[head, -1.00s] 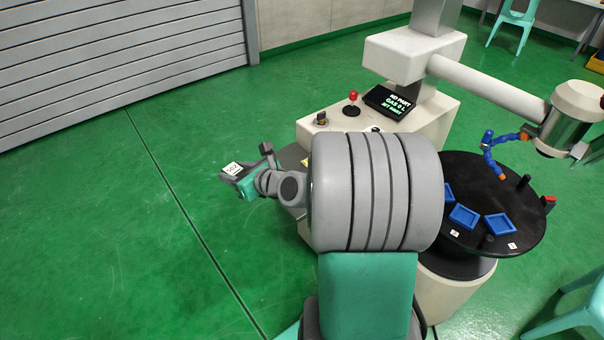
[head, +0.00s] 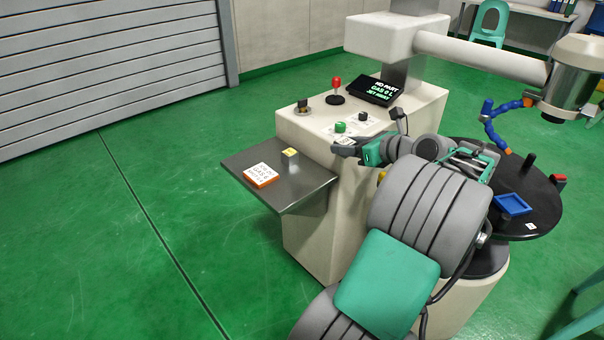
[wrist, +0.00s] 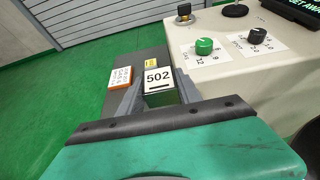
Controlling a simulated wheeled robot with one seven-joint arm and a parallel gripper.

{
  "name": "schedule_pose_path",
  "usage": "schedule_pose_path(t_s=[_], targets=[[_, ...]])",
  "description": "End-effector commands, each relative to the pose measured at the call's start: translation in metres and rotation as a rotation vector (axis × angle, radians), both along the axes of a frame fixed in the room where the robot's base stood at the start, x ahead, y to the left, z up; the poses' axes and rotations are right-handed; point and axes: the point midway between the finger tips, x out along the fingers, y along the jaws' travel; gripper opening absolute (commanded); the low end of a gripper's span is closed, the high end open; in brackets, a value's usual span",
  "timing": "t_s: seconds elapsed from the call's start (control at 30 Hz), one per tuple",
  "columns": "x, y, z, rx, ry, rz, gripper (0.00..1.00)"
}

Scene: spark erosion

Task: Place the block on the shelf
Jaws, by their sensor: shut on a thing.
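The block (wrist: 158,80) has a white top marked 502 and a dark green side; in the head view only its pale top (head: 345,140) shows. My gripper (wrist: 158,96) is shut on it, one grey finger on each side. The shelf (head: 290,197) is a dark grey metal plate on the left side of the pale machine. In the head view my gripper (head: 350,147) is right of the shelf, by the machine's front. In the wrist view the shelf (wrist: 150,57) lies beyond the block, partly hidden by it.
An orange-edged white plate (head: 261,175) with printing and a small yellow-topped piece (head: 290,152) are on the shelf. The machine top carries a green knob (head: 340,127), a red-topped lever (head: 336,85) and a screen (head: 376,91). A round black table (head: 545,205) with a blue tray (head: 513,205) is at right. The shelf's front part is bare.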

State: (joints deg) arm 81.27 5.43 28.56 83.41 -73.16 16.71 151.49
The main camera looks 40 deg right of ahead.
Motion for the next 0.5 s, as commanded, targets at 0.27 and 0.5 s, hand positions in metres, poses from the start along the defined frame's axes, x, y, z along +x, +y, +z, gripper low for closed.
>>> schedule_pose_path(t_s=[0.27,0.5], targets=[[0.066,0.027,-0.050,-0.001,-0.002,0.004,0.00],[0.090,0.035,-0.075,-0.002,-0.003,0.001,0.00]])
